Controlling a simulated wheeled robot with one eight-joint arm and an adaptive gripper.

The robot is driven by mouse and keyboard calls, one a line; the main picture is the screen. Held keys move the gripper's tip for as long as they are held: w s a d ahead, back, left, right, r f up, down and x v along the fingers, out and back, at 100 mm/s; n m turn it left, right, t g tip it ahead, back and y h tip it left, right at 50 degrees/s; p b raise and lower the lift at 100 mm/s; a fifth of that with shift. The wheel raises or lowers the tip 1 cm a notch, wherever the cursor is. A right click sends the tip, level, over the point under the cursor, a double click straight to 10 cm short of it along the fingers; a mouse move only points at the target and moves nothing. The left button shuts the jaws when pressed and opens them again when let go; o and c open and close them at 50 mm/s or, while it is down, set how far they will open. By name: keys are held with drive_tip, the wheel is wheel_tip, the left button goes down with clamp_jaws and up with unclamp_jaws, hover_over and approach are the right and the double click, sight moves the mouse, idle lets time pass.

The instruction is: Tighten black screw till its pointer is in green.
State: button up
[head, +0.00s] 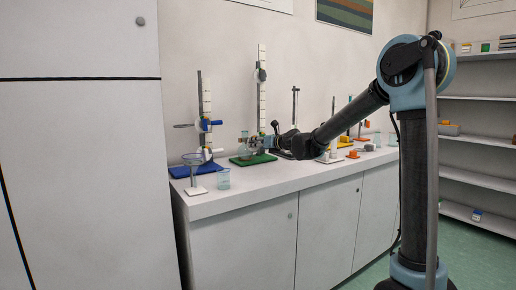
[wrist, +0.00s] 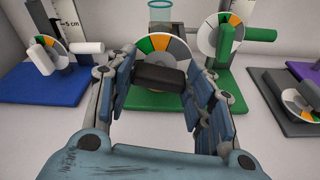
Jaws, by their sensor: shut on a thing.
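The black screw (wrist: 160,77) shows in the wrist view as a dark block-shaped head between the blue finger pads of my gripper (wrist: 163,80). My gripper is shut on it, with a pad on each side. Behind the screw is a round dial (wrist: 181,47) with green, orange, white and grey sectors. I cannot make out the pointer; the screw head and fingers cover the lower part of the dial. In the head view my gripper (head: 278,143) is at the stand with the green base (head: 250,160), too small there to show the grip.
In the wrist view a blue-based stand (wrist: 45,86) with a white knob is at left. A second dial (wrist: 221,37) with a green knob stands close at right, beside my fingers. A glass vessel (wrist: 160,12) is behind. The bench front (head: 225,204) is mostly clear.

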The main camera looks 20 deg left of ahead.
drive_tip(key=shift+w+d+m+y, duration=0.15)
drive_tip(key=shift+m+y, duration=0.15)
drive_tip(key=shift+m, duration=0.8)
drive_tip(key=shift+m+g+y, duration=0.3)
drive_tip(key=shift+m+g, duration=0.2)
drive_tip(key=shift+m, duration=0.5)
drive_tip(key=shift+w, duration=0.1)
drive_tip(key=shift+f+m, duration=0.1)
drive_tip(key=shift+m, duration=0.4)
drive_tip(key=o, duration=1.3)
drive_tip(key=shift+c, duration=0.2)
